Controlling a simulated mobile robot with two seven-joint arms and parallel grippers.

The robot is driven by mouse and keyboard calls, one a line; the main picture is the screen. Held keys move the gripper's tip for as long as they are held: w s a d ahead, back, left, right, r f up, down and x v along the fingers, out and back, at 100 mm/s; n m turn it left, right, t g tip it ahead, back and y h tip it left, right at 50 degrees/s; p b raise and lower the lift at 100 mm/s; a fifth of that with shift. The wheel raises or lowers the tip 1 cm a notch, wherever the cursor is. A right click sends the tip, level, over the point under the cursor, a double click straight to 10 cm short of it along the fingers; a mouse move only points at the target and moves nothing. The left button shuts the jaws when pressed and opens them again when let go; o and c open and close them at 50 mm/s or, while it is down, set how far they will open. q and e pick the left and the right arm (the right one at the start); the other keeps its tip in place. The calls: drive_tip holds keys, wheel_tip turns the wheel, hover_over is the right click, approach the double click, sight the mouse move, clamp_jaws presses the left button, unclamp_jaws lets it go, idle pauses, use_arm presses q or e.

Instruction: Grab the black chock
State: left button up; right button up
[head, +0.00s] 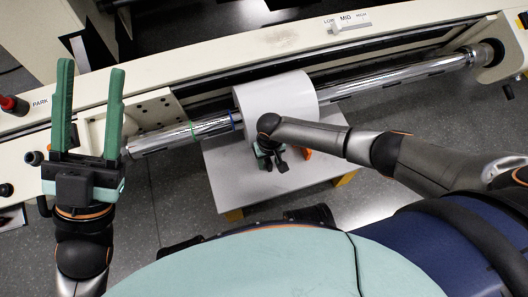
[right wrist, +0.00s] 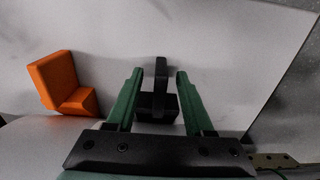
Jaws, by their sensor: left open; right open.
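The black chock (right wrist: 161,72) is on the pale surface in the right wrist view, with an upright part and a block-like base. My right gripper (right wrist: 159,73) is open, with its green fingers on either side of the chock and visible gaps between. In the head view my right gripper (head: 270,163) is low over the white platform, and its arm partly hides that spot; I cannot clearly separate the chock from the dark gripper parts there. My left gripper (head: 91,72) is open and empty at the left, its fingers pointing away from me.
An orange chock (right wrist: 62,84) lies left of my right gripper, partly visible in the head view (head: 307,153). A white roll (head: 280,96) on a chrome bar (head: 400,74) is just behind. The white platform (head: 228,182) has clear room at its left.

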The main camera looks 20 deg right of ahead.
drive_tip(key=shift+c, duration=0.4)
clamp_jaws()
